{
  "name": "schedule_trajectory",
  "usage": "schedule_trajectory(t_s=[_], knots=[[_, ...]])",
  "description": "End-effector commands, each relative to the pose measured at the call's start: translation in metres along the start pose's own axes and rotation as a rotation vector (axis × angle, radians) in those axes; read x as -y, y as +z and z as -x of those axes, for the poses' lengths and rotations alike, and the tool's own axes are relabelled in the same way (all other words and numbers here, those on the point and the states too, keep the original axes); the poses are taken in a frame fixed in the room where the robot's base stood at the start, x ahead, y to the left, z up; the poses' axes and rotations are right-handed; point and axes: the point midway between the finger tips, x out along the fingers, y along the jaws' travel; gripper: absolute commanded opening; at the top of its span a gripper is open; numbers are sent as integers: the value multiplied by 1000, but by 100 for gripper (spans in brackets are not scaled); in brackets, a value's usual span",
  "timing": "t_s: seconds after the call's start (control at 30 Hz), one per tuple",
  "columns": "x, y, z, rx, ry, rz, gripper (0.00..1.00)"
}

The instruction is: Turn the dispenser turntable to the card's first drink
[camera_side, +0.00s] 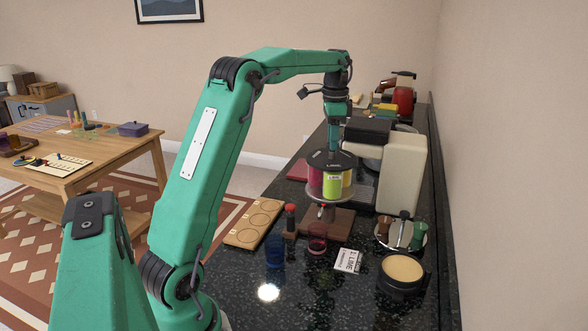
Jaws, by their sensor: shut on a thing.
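The dispenser turntable (316,180) stands on a brown base on the dark counter, with a dark lid and coloured canisters. A lime-green canister (332,187) with a pale label faces this camera, a pink-red one is to its left, and a yellow one to its right. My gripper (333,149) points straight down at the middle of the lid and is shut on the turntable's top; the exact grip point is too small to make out. The white card (348,260) lies on the counter in front; its top line seems to read "1 LIME", the rest is unclear.
A blue cup (275,251) and a dark red cup (317,239) stand near the base, beside a red-topped bottle (290,218). A wooden tray with rings (254,222) is left, a cream machine (403,172) right, and a round tan-topped container (402,270) front right.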

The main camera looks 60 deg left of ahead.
Motion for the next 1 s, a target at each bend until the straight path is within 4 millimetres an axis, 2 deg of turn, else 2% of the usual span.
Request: schedule_trajectory(t_s=[0.2,0.43,1.0], knots=[[0,-1,2,-3,-5,-179,0],[0,-1,2,-3,-6,-302,0],[0,-1,2,-3,-6,-354,0]])
